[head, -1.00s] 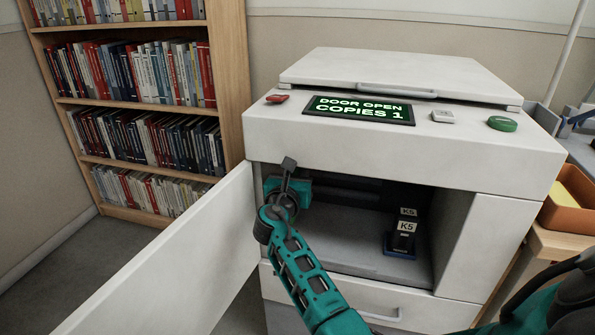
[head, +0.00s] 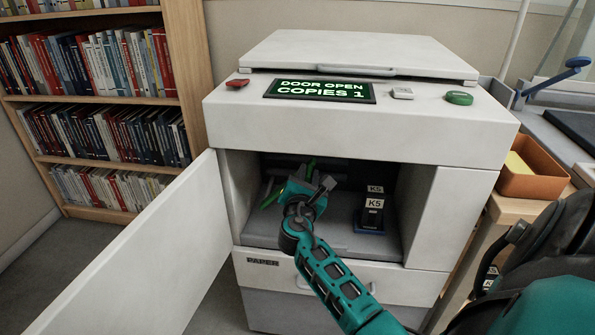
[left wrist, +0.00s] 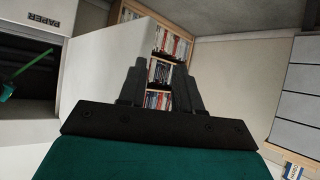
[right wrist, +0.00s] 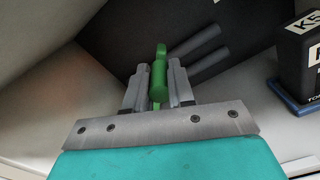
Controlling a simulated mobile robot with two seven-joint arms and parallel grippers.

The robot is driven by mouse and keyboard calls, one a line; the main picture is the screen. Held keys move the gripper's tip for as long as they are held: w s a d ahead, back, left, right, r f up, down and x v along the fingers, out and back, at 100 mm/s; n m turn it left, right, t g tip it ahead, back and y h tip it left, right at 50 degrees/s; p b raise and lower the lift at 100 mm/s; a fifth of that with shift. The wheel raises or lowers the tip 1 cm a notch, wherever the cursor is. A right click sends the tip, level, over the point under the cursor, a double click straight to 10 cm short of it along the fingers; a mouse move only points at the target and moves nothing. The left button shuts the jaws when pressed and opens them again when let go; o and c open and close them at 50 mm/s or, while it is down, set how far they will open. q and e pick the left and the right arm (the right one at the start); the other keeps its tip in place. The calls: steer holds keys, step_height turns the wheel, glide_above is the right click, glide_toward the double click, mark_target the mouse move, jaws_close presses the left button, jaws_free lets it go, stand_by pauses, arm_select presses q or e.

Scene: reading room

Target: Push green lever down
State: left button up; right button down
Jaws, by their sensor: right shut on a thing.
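The green lever (right wrist: 159,75) stands between the fingers of my right gripper (right wrist: 158,85), which is shut on it, in the right wrist view. In the head view my right gripper (head: 318,192) is inside the open compartment of the copier, at its left side. Green parts show just above and left of it, one a green bar (head: 272,194); the gripper partly hides the lever. A green bar also shows in the left wrist view (left wrist: 36,65). My left gripper (left wrist: 159,85) is open and empty, outside the copier facing the door and bookshelf.
The copier door (head: 150,250) stands open to the left. A black K5 cartridge (head: 372,212) on a blue base stands right of my right gripper. The display (head: 320,90) reads "DOOR OPEN COPIES 1". A paper drawer (head: 350,280) lies below, and an orange tray (head: 533,175) is at right.

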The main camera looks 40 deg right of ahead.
arm_select(q)
steer(key=shift+d+r, duration=0.1)
steer(key=shift+r, duration=0.1)
arm_select(e)
steer(key=shift+s+d+f, duration=0.25)
steer(key=shift+s+f, duration=0.05)
steer(key=shift+f, duration=0.05)
steer(key=c, duration=1)
jaws_free()
arm_select(q)
steer(key=shift+f, duration=0.2)
arm_select(e)
steer(key=shift+o, duration=0.2)
arm_select(q)
steer(key=shift+s+a+r+p, duration=0.15)
steer(key=shift+a+r+p, duration=0.3)
steer(key=shift+p, duration=0.65)
arm_select(e)
steer(key=v, duration=1.3)
arm_select(q)
steer(key=shift+d, duration=0.1)
arm_select(e)
steer(key=shift+w, duration=0.1)
steer(key=shift+c, duration=0.4)
